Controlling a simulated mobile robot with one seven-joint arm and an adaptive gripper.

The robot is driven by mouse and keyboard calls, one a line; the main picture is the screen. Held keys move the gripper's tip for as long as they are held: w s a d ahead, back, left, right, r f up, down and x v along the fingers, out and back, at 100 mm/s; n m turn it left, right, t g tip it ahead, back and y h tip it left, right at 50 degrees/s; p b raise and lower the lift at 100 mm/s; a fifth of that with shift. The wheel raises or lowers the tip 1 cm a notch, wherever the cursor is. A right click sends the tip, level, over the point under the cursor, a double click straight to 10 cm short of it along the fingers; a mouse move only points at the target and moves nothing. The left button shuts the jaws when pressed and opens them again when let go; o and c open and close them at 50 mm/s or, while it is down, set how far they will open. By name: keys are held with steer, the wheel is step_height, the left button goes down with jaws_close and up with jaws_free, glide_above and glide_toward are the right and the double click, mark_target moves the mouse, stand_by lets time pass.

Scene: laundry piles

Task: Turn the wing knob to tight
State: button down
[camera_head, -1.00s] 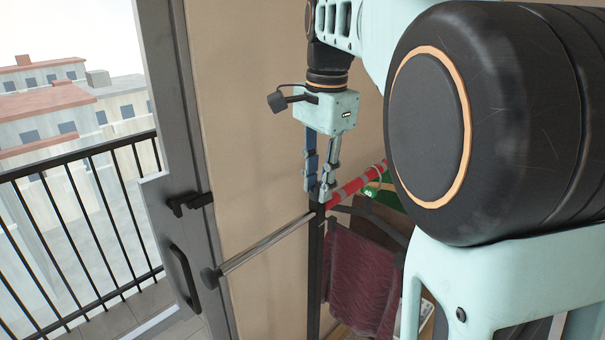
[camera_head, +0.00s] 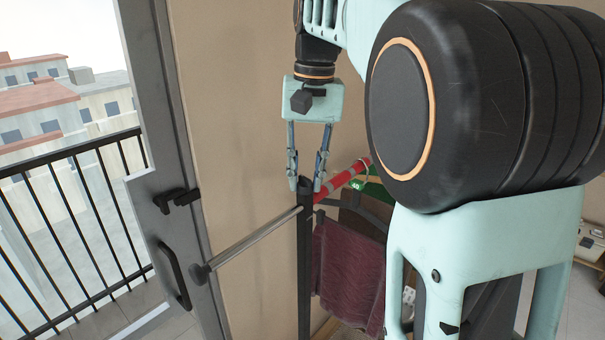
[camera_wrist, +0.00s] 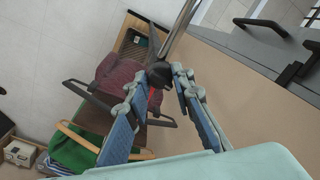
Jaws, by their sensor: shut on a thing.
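The black wing knob (camera_head: 305,184) sits at the top of the upright black post (camera_head: 304,270), where the metal rod meets it. My gripper (camera_head: 306,187) points down with one finger on each side of the knob, shut on it. In the wrist view the dark knob (camera_wrist: 158,74) shows between the fingertips of my gripper (camera_wrist: 162,80). The fingers hide part of the knob, so its wings and exact angle are hard to tell.
A metal rod (camera_head: 255,240) runs left from the post to the glazed door frame. A black door handle (camera_head: 174,273) is at the left. The beige wall (camera_head: 240,110) stands behind.

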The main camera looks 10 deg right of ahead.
steer(key=shift+f+n, duration=0.1)
steer(key=shift+n, duration=0.7)
steer(key=c, duration=1.7)
jaws_free()
steer(key=shift+o, duration=0.2)
step_height(320, 180, up, 12)
steer(key=shift+d, duration=0.4)
